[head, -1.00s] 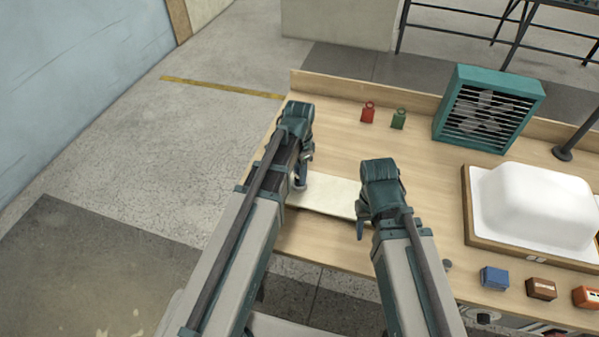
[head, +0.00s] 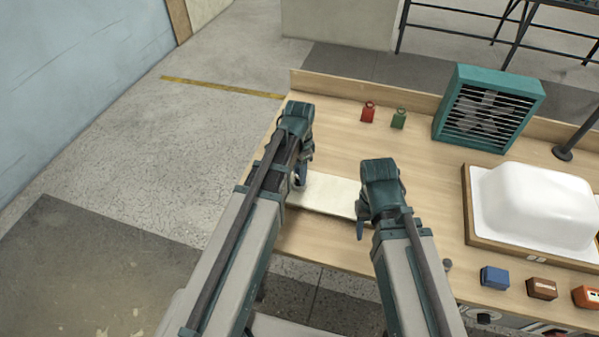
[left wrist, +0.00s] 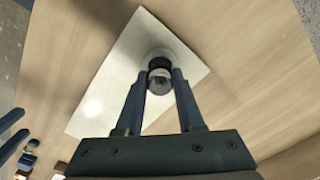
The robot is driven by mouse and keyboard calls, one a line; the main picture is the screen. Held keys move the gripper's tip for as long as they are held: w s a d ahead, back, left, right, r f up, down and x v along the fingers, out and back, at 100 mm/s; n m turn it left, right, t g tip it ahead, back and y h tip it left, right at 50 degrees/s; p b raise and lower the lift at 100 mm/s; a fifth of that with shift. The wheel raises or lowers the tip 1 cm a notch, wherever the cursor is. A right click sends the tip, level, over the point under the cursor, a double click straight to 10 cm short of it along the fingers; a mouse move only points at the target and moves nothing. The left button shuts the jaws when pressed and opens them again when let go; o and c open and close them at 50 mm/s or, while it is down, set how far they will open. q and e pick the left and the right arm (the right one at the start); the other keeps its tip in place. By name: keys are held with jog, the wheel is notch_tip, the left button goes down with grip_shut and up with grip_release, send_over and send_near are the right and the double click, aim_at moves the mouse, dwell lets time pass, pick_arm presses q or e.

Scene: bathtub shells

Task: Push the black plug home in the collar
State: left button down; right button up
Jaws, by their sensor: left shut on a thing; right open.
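The black plug (left wrist: 160,64) shows in the left wrist view as a dark band below a round grey top, which sits between my left fingertips. My left gripper (left wrist: 162,78) is shut on it; in the head view the gripper (head: 301,174) is low over the pale plate. I cannot tell how deep the plug sits in the collar. My right gripper (head: 361,228) is open and empty at the plate's right end (head: 335,194).
A white tub shell (head: 540,205) in a wooden frame stands right of my right arm. A teal fan (head: 488,110) and red (head: 368,112) and green (head: 399,118) weights stand at the back. Several small boxes, one blue (head: 494,277), line the front edge.

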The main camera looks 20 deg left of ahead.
pick_arm(q)
jog(key=shift+f+b, duration=0.7)
jog(key=shift+f, duration=0.1)
pick_arm(e)
jog(key=shift+f, duration=0.8)
pick_arm(q)
jog(key=shift+c, duration=2.2)
grip_release()
jog(key=shift+r, duration=0.1)
pick_arm(e)
jog(key=shift+r, duration=0.1)
pick_arm(q)
notch_tip(320, 180, up, 14)
jog(key=p, duration=1.4)
pick_arm(e)
notch_tip(320, 180, up, 14)
pick_arm(q)
jog(key=shift+f, duration=0.2)
jog(key=shift+c, duration=0.8)
notch_tip(320, 180, down, 3)
jog(key=n+b, duration=0.1)
jog(key=b, duration=0.2)
jog(key=shift+f, duration=0.15)
jog(key=c, duration=0.7)
jog(key=shift+f+n+b, duration=0.3)
jog(key=shift+f+b, duration=0.15)
jog(key=shift+b, duration=0.25)
grip_shut()
pick_arm(e)
jog(key=shift+f, duration=2.25)
